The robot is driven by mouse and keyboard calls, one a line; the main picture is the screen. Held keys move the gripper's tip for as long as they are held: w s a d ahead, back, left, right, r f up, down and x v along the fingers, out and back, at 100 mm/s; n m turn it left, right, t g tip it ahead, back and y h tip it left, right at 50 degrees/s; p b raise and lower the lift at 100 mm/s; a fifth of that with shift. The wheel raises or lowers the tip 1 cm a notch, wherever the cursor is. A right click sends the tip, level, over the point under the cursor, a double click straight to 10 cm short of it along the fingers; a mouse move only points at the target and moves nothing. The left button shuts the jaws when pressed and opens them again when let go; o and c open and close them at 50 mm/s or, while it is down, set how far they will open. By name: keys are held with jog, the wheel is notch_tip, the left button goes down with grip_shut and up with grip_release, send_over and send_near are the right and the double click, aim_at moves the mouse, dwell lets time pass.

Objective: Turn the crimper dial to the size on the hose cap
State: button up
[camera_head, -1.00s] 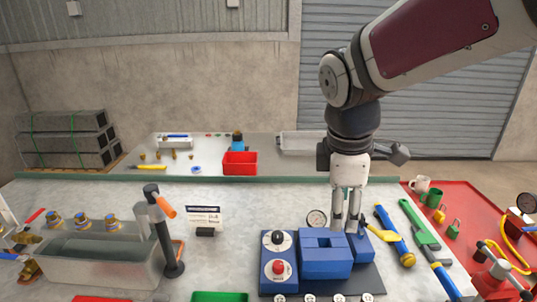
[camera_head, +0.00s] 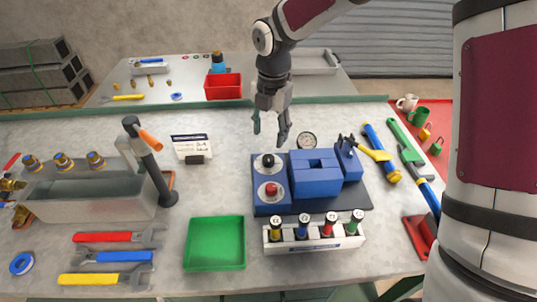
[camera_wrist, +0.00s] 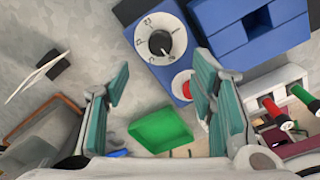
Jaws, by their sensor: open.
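The blue crimper (camera_head: 318,185) stands on the bench, with its dial (camera_head: 267,162), a black knob on a pale plate, at its left. The dial also shows in the wrist view (camera_wrist: 160,42), with printed numbers around the knob. A red button (camera_head: 271,190) sits in front of the dial. My gripper (camera_head: 270,132) is open and empty, above and behind the dial. In the wrist view the dial lies beyond the two fingers. Several hoses with dark numbered caps (camera_head: 357,215) stand in a white rack (camera_head: 330,242); the cap numbers are too small to read.
A green tray (camera_head: 215,243) lies left of the rack. A metal tank (camera_head: 90,195) and a black post with an orange handle (camera_head: 150,160) stand at the left. A gauge (camera_head: 307,140) is behind the crimper. Wrenches lie left and right. A sign (camera_head: 191,147) stands at back left.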

aim_at(269, 158)
notch_tip(269, 158, down, 10)
jog(key=shift+a+r, duration=0.1)
jog(key=shift+r, duration=0.15)
jog(key=c, duration=1.1)
